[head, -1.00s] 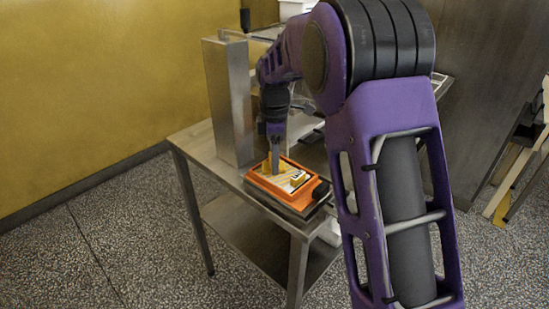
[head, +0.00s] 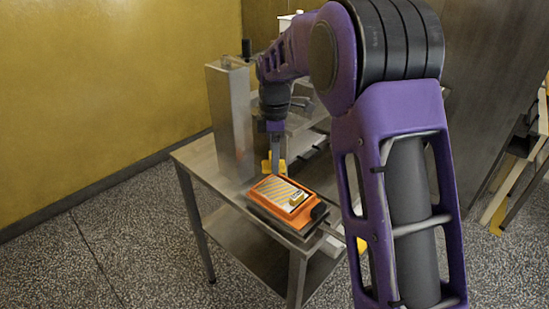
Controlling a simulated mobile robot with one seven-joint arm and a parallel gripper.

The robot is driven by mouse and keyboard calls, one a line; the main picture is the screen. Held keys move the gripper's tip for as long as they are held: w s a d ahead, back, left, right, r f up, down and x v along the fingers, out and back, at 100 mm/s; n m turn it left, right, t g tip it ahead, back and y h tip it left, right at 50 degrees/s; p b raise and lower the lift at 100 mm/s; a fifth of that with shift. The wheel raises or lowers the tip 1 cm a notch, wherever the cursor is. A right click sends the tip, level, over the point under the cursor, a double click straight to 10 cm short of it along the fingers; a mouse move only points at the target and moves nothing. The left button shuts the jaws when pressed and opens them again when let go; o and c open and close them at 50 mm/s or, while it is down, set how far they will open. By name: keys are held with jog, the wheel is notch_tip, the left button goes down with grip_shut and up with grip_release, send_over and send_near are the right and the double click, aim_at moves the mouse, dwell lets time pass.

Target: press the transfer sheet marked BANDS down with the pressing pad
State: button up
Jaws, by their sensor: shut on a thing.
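My gripper (head: 275,154) points down at the back edge of the orange tray and is shut on a yellow block, which looks like the pressing pad (head: 266,167). The pad appears just behind the tray, not over its middle; its exact height is hard to tell. A white and yellow striped sheet (head: 277,189) lies in the orange frame (head: 258,195). A small yellow piece with a pale label (head: 297,198) lies at the sheet's right end. The lettering is too small to read, so I cannot confirm BANDS.
The steel table (head: 198,153) carries the tray near its front edge. A tall metal box (head: 229,120) stands just left of my gripper. Dark bars lie behind the tray at right. A lower shelf (head: 240,238) is below. My arm hides much of the right side.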

aim_at(282, 172)
jog(key=shift+s+d+f+b, duration=0.3)
jog(key=shift+f+b, duration=0.4)
jog(key=shift+f, duration=0.3)
jog(key=shift+s+d+f+b, duration=0.3)
jog(key=shift+f+b, duration=0.4)
jog(key=shift+f, duration=0.25)
jog(key=shift+s+d+f+b, duration=0.2)
jog(key=shift+d+f+b, duration=0.1)
jog(key=shift+f+b, duration=0.55)
jog(key=shift+f, duration=0.15)
jog(key=shift+s+f, duration=0.1)
jog(key=shift+f, duration=0.65)
jog(key=shift+r+p, duration=2.85)
jog(key=shift+r, duration=0.8)
